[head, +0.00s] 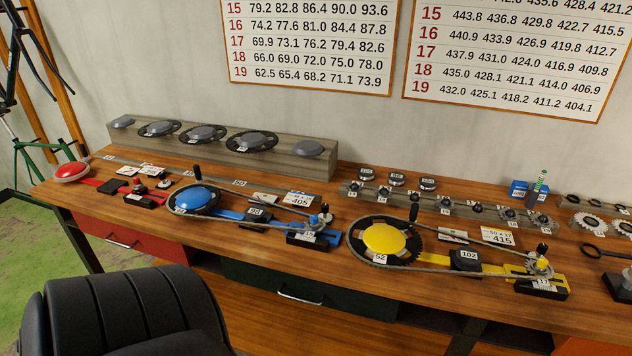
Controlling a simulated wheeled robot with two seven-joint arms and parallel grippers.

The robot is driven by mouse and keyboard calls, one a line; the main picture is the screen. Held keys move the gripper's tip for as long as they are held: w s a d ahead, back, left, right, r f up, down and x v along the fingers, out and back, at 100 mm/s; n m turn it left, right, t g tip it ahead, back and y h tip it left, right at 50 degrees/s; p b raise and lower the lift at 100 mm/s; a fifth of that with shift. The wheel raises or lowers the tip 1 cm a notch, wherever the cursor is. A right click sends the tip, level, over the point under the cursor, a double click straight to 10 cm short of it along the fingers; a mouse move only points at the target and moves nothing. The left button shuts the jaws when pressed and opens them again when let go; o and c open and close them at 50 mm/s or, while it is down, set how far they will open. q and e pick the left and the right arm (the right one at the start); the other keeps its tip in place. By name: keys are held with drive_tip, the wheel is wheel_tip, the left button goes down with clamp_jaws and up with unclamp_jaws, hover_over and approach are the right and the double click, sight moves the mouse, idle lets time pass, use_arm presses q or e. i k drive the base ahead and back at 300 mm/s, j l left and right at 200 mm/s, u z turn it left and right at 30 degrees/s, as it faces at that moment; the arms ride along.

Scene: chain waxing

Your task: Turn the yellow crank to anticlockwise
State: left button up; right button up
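The yellow crank (385,238) is a yellow disc on a dark toothed chainring labelled 52, at the middle right of the workbench in the head view. A black upright handle (413,213) stands at its upper right edge. A chain (450,270) loops around the chainring and runs right to a small sprocket (540,267) on a yellow bar. A black block labelled 102 (466,259) sits on the bar inside the loop. Neither of my grippers is in view, and nothing touches the crank.
A blue crank (194,198) with its own chain stands to the left, and a red one (72,171) farther left. Small sprockets line a grey rail (400,197) behind. Cards lie between. A black ribbed shape (135,308) fills the lower left foreground.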

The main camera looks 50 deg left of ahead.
sight(379, 238)
drive_tip(key=i+u, duration=0.15)
drive_tip(key=u, duration=0.25)
drive_tip(key=i+u, duration=0.2)
drive_tip(key=u, duration=0.2)
drive_tip(key=i+u, duration=0.15)
drive_tip(key=u, duration=0.2)
drive_tip(key=i+l+u, duration=0.1)
drive_tip(key=u, duration=0.3)
drive_tip(key=i, duration=0.05)
